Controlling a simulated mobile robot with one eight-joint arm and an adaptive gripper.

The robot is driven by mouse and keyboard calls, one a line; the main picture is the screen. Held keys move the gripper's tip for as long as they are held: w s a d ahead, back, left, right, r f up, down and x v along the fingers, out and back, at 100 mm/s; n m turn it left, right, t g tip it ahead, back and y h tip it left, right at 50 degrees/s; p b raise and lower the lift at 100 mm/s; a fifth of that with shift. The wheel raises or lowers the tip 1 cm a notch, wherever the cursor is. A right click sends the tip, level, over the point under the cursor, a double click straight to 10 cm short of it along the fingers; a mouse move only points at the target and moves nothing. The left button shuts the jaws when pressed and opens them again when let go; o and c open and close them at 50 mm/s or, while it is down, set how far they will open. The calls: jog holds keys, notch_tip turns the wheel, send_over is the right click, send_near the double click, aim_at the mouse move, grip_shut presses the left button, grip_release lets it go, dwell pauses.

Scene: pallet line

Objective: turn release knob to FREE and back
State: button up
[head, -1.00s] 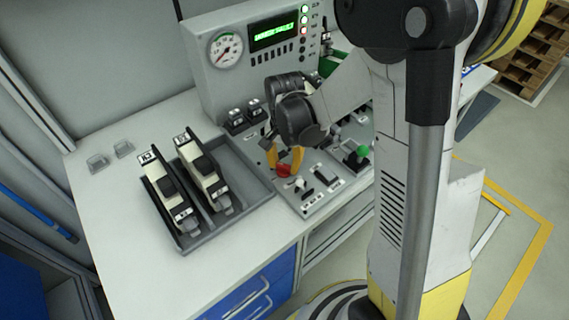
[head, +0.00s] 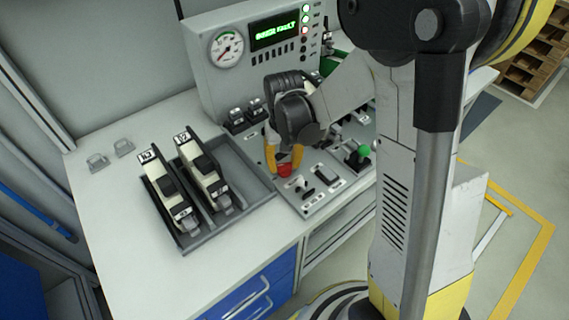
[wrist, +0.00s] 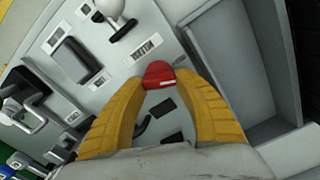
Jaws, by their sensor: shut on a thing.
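The red knob (head: 284,170) stands at the front left of the control panel, near the grey tray. My gripper (head: 284,158) points down at it, with its yellow fingers on either side. In the wrist view the red knob (wrist: 158,75) sits between the two yellow fingertips (wrist: 160,84), which are shut on it. A white mark shows on the knob's side.
A grey tray (head: 258,187) holding two labelled units stands left of the panel. Black switches (head: 327,175) and a green-topped lever (head: 358,156) are close on the right. A gauge (head: 226,47) and a lit green display (head: 274,32) stand behind. The bench front left is clear.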

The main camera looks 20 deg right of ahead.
jog(key=n, duration=0.4)
jog(key=shift+a+n, duration=0.15)
jog(key=shift+n, duration=0.25)
dwell(0.4)
jog(key=o, duration=1.2)
notch_tip(320, 180, up, 12)
